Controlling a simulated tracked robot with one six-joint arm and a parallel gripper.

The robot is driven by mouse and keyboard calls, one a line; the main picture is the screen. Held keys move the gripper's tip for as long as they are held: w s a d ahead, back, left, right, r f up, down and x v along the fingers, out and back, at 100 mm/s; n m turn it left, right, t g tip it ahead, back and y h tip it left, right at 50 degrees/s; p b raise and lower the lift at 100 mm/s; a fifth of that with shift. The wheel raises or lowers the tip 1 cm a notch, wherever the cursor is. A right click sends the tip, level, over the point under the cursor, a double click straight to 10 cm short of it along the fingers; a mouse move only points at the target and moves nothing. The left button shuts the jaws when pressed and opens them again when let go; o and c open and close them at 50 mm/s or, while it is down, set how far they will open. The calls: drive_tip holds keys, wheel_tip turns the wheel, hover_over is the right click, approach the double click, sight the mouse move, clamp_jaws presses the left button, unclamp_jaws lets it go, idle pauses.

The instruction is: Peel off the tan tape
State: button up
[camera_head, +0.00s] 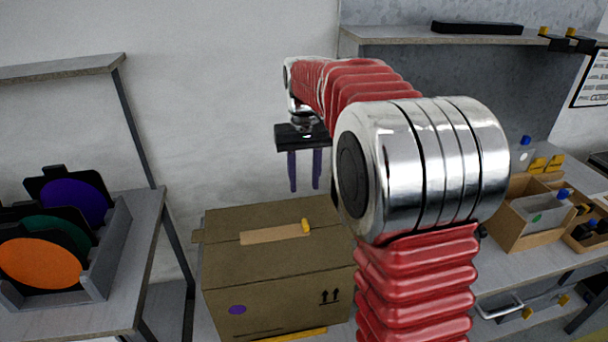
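The tan tape (270,234) is a short strip lying across the top of a closed brown cardboard box (235,280). A small yellow tab (306,226) stands at the strip's right end. The box has a purple dot and two upward arrows on its front face. My gripper (304,188) hangs above the back of the box, fingers pointing down. Its two purple fingers are apart with nothing between them. My arm hides the right side of the box.
A left shelf unit (145,215) holds a grey rack (105,262) with orange, green and purple discs. On the right, a bench carries a cardboard bin (515,232) and small yellow and blue items. An upper shelf (420,38) holds a black bar (477,28).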

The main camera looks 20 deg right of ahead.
sight(305, 223)
drive_tip(key=shift+d, duration=0.15)
drive_tip(key=shift+f, duration=0.1)
wheel_tip(305, 223, down, 14)
drive_tip(key=shift+r, duration=0.15)
idle(0.7)
clamp_jaws()
idle(0.7)
drive_tip(key=shift+r, duration=0.15)
wheel_tip(305, 223, up, 7)
drive_tip(key=shift+f, duration=0.1)
